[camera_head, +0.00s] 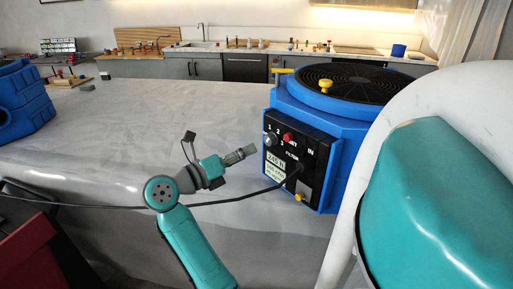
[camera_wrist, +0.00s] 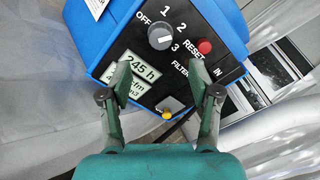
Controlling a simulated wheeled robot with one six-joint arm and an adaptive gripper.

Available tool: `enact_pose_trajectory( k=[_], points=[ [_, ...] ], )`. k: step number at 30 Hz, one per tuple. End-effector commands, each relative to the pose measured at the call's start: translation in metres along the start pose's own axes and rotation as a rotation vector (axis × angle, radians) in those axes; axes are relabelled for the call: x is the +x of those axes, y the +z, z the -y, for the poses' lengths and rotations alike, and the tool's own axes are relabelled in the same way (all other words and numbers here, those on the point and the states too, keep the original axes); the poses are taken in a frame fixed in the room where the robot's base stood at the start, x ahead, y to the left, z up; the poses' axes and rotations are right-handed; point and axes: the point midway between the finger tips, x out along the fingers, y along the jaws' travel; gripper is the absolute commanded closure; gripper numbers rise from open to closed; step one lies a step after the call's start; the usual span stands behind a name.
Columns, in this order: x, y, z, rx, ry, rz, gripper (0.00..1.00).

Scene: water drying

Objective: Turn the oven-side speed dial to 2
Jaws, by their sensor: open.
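The speed dial (camera_wrist: 160,37) is a round grey knob on the black panel of a blue machine, with OFF, 1, 2 and 3 printed around it. A pale mark shows on its face, toward the 3 side, but its exact setting is hard to read. In the head view the dial (camera_head: 270,140) is at the panel's left. My gripper (camera_wrist: 167,82) is open and empty, its fingers apart below the dial in the wrist view. In the head view my gripper (camera_head: 252,149) is just left of the panel, apart from the dial.
A red RESET button (camera_wrist: 204,46) sits beside the dial. An hour display (camera_wrist: 138,68) and a yellow knob (camera_wrist: 167,114) are lower on the panel. A black cable (camera_head: 240,199) runs to the machine. The grey covered surface (camera_head: 130,130) at left is mostly clear.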

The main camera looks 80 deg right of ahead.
Motion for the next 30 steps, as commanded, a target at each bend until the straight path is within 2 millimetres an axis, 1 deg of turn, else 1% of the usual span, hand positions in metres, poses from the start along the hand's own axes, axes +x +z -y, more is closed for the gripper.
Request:
enact_pose_trajectory(
  k=[1,3,6,9,13,30],
  points=[
    [-0.009,0.0,-0.001,0.0,0.003,0.003,0.38],
    [-0.019,0.0,0.0,0.0,0.002,0.002,0.38],
    [-0.029,0.0,0.0,0.0,0.002,0.001,0.38],
    [-0.035,0.0,0.0,0.001,0.0,0.0,0.38],
    [-0.037,0.0,0.0,0.001,0.0,0.0,0.38],
    [-0.037,-0.001,0.0,-0.002,-0.003,0.004,0.38]
  ],
)
